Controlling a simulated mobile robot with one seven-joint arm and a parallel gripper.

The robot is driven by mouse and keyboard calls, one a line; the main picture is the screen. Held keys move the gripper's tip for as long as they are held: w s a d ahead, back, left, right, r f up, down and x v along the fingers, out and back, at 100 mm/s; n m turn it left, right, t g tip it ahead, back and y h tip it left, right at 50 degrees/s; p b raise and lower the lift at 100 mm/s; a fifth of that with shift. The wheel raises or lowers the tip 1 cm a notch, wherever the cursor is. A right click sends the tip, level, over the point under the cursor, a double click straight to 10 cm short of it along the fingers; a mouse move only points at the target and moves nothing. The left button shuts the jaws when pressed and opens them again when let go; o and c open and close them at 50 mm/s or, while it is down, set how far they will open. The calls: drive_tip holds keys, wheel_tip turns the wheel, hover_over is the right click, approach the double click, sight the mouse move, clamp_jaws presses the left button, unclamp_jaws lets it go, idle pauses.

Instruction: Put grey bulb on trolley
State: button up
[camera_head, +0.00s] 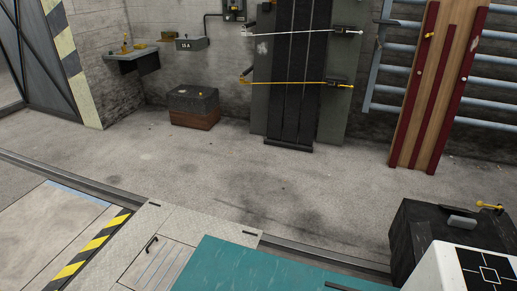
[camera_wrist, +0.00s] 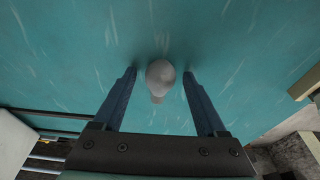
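The grey bulb (camera_wrist: 160,76) shows in the wrist view against a teal surface (camera_wrist: 60,55), its round end away from my gripper and its narrow neck toward it. My gripper (camera_wrist: 159,74) is open, with one dark blue finger on each side of the bulb. A gap shows between the bulb and each finger. The teal surface (camera_head: 235,268) also shows at the bottom of the head view, where I make out neither the bulb nor my gripper. I cannot tell for sure which thing is the trolley.
A black block (camera_head: 410,224) stands at the lower right of the head view with small items on top. A dark box with a brown base (camera_head: 194,108) stands by the back wall. A red-edged wooden board (camera_head: 437,85) leans at the right. The concrete floor (camera_head: 230,180) between is clear.

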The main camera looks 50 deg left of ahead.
drive_tip(key=shift+r, duration=0.1)
drive_tip(key=v, duration=1.2)
drive_tip(key=shift+r, duration=0.1)
drive_tip(key=w+d+r+m+t+y, duration=0.2)
drive_tip(key=w+r+t, duration=0.4)
drive_tip(key=w+r, duration=0.6)
drive_tip(key=w+d+r+m+t+y, duration=0.1)
drive_tip(key=w+r+t, duration=0.4)
drive_tip(key=w+r, duration=0.7)
drive_tip(key=s+d+r+m+t, duration=0.1)
drive_tip(key=d+r+t, duration=0.25)
drive_tip(key=r, duration=0.65)
drive_tip(key=s+d+r+t, duration=0.15)
drive_tip(key=d+r, duration=0.25)
drive_tip(key=r, duration=0.5)
drive_tip(key=s+d+r+m+t+h, duration=0.1)
drive_tip(key=s+d+r+t, duration=0.3)
drive_tip(key=r, duration=0.5)
drive_tip(key=s+d+r+m+t+h, duration=0.1)
drive_tip(key=s+d+r+t+h, duration=0.2)
drive_tip(key=r, duration=0.7)
drive_tip(key=shift+s+d+r+t, duration=0.25)
drive_tip(key=shift+s+d+t, duration=0.75)
drive_tip(key=shift+s, duration=0.15)
